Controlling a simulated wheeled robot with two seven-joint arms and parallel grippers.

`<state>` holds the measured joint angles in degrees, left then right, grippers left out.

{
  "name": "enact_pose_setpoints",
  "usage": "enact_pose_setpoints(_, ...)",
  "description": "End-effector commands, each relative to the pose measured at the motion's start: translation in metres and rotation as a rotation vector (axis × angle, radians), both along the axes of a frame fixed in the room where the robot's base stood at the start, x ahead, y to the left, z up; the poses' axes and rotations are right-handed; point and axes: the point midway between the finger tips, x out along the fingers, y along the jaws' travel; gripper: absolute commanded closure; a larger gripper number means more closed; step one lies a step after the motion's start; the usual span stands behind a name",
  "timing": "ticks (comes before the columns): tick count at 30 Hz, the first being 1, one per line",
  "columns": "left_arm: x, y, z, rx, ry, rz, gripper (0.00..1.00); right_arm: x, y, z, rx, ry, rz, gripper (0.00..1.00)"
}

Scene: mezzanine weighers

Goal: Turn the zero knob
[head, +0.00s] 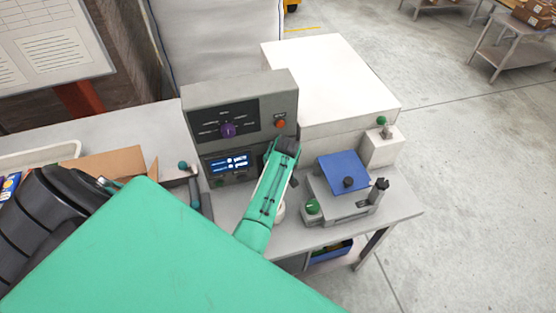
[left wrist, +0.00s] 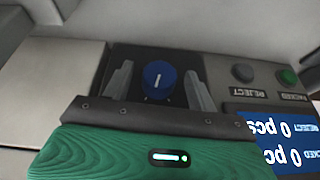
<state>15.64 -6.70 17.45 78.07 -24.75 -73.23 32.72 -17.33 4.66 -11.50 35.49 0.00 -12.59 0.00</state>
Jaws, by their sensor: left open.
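A round blue knob (left wrist: 158,75) with a white pointer line is on a dark panel in the left wrist view. No label for it is readable. My left gripper (left wrist: 160,88) is open, with one grey finger on each side of this knob; I cannot tell whether they touch it. In the head view my green left arm (head: 265,195) reaches to the grey weigher console (head: 240,88) and hides this knob and the fingertips. A purple knob (head: 229,130) sits higher on the console, its markings too small to read. My right gripper is not in view.
The display (head: 229,163) is left of my arm; buttons marked REJECT (left wrist: 243,73) and PACKED (left wrist: 287,77) are beside the blue knob. An orange knob (head: 281,124) is above my arm. A scale with a blue plate (head: 343,170) stands right, a white box (head: 335,75) behind.

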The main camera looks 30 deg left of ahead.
Motion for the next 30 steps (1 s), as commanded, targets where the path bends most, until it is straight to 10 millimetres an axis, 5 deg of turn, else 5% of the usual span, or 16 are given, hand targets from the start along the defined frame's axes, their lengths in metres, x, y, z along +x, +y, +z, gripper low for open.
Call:
enact_pose_setpoints(3, 0.0001, -0.0002, 0.0002, 0.0, 0.0, 0.0, 0.44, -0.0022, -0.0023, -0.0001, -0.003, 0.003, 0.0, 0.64)
enact_pose_setpoints(10, 0.0003, 0.0, 0.0004, 0.0, 0.0, 0.0, 0.86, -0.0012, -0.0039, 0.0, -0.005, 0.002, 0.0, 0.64)
enact_pose_setpoints(30, -0.0036, 0.0042, -0.0005, -0.175, -0.209, 0.002, 0.86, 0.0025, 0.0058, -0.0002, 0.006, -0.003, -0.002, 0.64)
